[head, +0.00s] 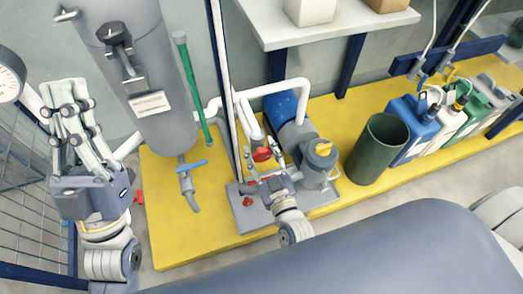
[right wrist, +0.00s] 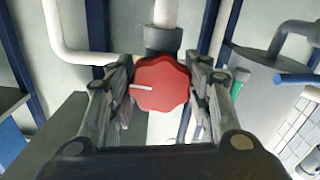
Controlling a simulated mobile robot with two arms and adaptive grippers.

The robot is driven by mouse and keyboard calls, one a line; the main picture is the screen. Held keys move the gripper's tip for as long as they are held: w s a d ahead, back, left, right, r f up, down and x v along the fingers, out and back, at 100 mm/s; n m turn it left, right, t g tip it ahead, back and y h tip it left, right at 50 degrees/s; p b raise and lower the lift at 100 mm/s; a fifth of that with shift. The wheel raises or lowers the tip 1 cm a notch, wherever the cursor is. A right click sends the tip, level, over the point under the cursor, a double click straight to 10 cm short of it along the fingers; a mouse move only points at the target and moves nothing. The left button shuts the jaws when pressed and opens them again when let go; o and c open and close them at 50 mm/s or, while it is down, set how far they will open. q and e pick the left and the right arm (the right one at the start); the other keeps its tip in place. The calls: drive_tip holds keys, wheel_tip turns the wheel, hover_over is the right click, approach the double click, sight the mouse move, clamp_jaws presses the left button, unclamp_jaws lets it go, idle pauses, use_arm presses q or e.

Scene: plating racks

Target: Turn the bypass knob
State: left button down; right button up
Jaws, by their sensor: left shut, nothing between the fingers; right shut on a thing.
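The red knob (head: 261,154) is on white pipework beside the blue-and-grey pump. In the right wrist view the red scalloped knob (right wrist: 160,85) sits between the two fingers, its white pointer line toward the left of the picture. My right gripper (head: 266,172) is shut on this knob, with a finger on each side. I see no label naming it as the bypass. My left gripper (head: 65,90) is shut and empty, raised at the left in front of the mesh panel, fingers pointing up.
A grey tank (head: 150,70) with a blue-handled tap (head: 191,166) stands left of the pump (head: 316,165), which has a yellow cap. A dark green bin (head: 376,148) and several jugs stand right on the yellow platform (head: 180,245). A white shelf (head: 335,30) overhangs behind.

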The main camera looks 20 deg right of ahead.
drive_tip(key=shift+r+m+p, duration=0.15)
drive_tip(key=shift+m+p, duration=0.55)
drive_tip(key=shift+p, duration=0.1)
drive_tip(key=shift+m+p, duration=0.65)
drive_tip(key=shift+m, duration=0.15)
use_arm(q)
drive_tip(key=w+f+g+y, duration=0.3)
drive_tip(key=w+f+g, duration=0.5)
drive_tip(key=f, duration=0.4)
drive_tip(key=shift+d+f+g, duration=0.2)
drive_tip(key=shift+f+g, duration=0.1)
use_arm(e)
drive_tip(key=o, duration=1.1)
drive_tip(key=s, duration=1.2)
drive_tip(key=shift+d, duration=0.25)
